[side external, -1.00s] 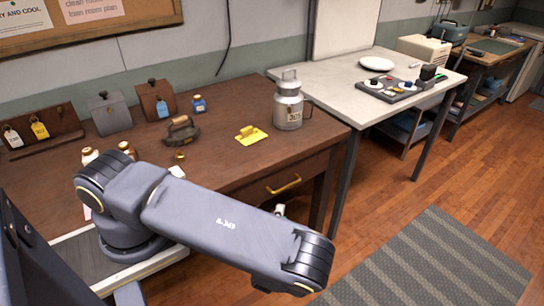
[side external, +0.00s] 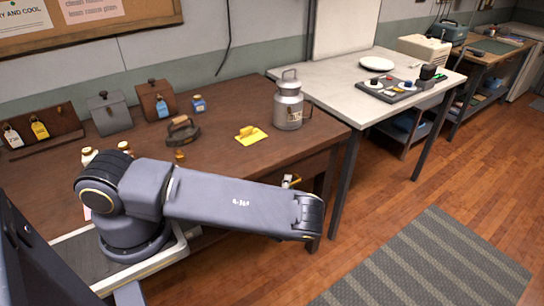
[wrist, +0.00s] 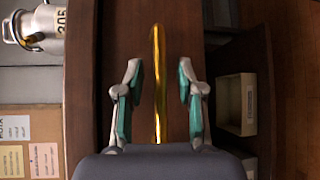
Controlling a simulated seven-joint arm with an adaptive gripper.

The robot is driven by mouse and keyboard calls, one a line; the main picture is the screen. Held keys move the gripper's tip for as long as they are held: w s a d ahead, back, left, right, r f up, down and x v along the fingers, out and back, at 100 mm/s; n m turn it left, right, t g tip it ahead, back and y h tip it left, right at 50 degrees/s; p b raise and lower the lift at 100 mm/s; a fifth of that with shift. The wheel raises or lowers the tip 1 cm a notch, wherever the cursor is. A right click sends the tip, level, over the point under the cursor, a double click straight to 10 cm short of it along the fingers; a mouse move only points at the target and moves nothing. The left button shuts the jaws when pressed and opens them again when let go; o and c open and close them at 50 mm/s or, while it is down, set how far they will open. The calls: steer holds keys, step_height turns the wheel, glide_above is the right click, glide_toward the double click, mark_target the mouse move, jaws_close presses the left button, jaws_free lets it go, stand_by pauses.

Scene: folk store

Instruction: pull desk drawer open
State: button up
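The wooden desk (side external: 225,108) has a drawer front (wrist: 210,20) with a long brass handle (wrist: 161,100). In the wrist view the handle runs up the middle of the picture. My gripper (wrist: 160,80) is open, with one teal-padded finger on each side of the handle and a visible gap on both sides. In the side external view a small part of the handle (side external: 296,181) shows above my arm, beside a fingertip (side external: 287,180). My arm hides most of the drawer front and gripper there, so how far the drawer stands out cannot be told.
A clothes-iron-like object (side external: 183,130) and small bottles sit farther left. A beige bin (wrist: 237,105) shows at right in the wrist view. The floor right of my arm is clear.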

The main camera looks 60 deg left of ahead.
steer(key=shift+c, duration=0.3)
jaws_close()
stand_by(0.3)
